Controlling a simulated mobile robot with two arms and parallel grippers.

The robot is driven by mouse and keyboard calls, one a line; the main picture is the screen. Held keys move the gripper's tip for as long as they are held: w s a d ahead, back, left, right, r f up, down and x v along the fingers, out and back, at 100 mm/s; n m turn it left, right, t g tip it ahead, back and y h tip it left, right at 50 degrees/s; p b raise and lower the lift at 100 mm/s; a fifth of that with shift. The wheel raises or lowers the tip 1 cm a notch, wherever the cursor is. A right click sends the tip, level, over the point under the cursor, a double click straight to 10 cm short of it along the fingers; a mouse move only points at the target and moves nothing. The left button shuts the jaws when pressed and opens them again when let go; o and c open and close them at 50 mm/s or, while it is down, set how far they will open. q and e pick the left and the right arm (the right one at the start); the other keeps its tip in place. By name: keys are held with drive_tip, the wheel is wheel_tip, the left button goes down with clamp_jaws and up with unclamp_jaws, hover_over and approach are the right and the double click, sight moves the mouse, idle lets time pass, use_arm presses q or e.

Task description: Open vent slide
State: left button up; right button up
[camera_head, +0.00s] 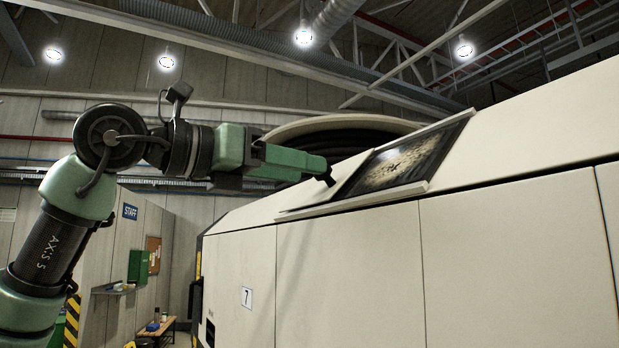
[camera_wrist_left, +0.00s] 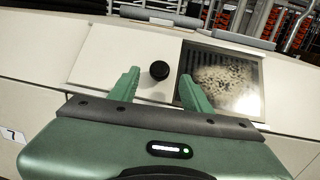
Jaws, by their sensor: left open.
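The vent slide is a flat cream panel (camera_wrist_left: 112,62) with a round black knob (camera_wrist_left: 159,70) near its right edge. Right of the panel, a framed opening (camera_wrist_left: 222,80) shows pale speckled material over a dark grid; it also shows in the head view (camera_head: 405,160). My left gripper (camera_wrist_left: 158,73) is open, with one green finger on each side of the knob. I cannot tell whether either finger touches it. In the head view my left gripper (camera_head: 326,172) reaches down to the slide panel (camera_head: 345,182) on the sloping top. My right gripper is not in view.
The large cream machine housing (camera_head: 500,260) fills the right side, with a raised rail (camera_head: 365,201) below the vent. A big round drum rim (camera_head: 340,123) stands behind my gripper. A bench (camera_head: 158,330) is far back at lower left.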

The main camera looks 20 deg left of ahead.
use_arm(q)
drive_tip(key=b+v, duration=0.1)
drive_tip(key=v, duration=0.4)
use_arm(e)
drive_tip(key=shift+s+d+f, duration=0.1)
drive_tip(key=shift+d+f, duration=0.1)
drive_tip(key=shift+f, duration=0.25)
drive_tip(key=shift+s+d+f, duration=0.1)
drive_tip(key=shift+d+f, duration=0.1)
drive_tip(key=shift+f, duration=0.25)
use_arm(q)
drive_tip(key=shift+w, duration=0.1)
